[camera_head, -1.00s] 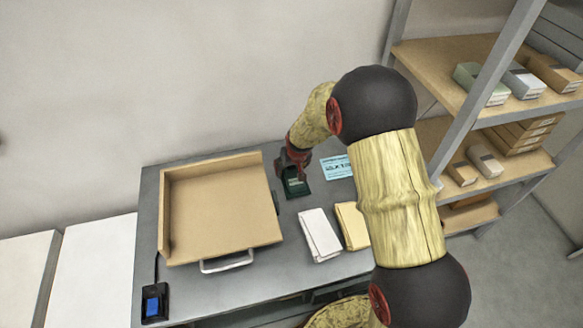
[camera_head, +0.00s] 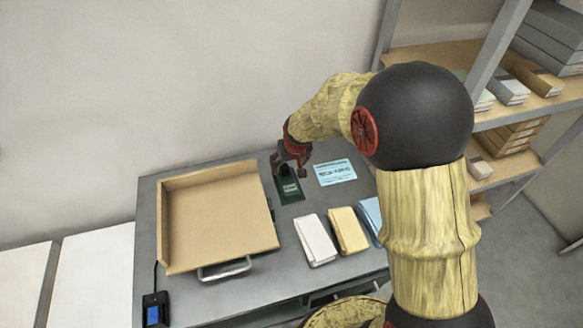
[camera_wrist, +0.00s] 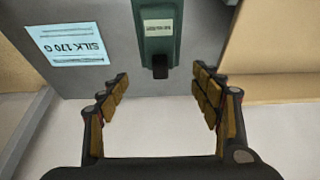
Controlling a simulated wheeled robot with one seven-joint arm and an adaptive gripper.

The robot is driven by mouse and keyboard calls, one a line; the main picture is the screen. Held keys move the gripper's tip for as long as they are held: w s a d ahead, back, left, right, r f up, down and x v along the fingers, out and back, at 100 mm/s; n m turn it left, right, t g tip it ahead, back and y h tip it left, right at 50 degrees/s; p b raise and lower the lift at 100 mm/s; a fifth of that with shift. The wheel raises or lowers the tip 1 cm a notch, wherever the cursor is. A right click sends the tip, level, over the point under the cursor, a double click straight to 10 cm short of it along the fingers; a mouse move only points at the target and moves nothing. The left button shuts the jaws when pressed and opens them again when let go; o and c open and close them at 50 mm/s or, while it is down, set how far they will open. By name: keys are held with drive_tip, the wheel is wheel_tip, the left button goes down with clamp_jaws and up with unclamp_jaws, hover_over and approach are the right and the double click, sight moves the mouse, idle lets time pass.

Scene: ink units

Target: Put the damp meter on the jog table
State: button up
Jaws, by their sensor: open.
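A dark green device (camera_head: 290,188) with a pale label lies on the grey bench, just right of the jog table; I take it to be the damp meter. In the wrist view the green device (camera_wrist: 158,40) shows its label and a black end pointing toward my gripper. My gripper (camera_wrist: 161,84) is open and empty, its fingers spread to either side of that end's line, apart from the device. In the head view my gripper (camera_head: 291,170) is just behind and above it. The jog table (camera_head: 215,225) is a tan tray with raised back and left walls and a metal handle.
A blue label card (camera_head: 335,172) lies right of the device. White (camera_head: 315,240), yellow (camera_head: 348,231) and blue (camera_head: 370,214) paper stacks stand in front. A black box with a blue screen (camera_head: 154,311) is at front left. Shelves (camera_head: 510,110) rise at right. The tray is empty.

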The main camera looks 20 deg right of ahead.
drive_tip(key=s+f+v, duration=0.1)
drive_tip(key=v, duration=1.1)
drive_tip(key=s+r, duration=0.6)
drive_tip(key=s, duration=0.7)
drive_tip(key=s+r+t, duration=0.1)
drive_tip(key=s+r, duration=0.6)
drive_tip(key=s, duration=0.6)
drive_tip(key=shift+d, duration=0.3)
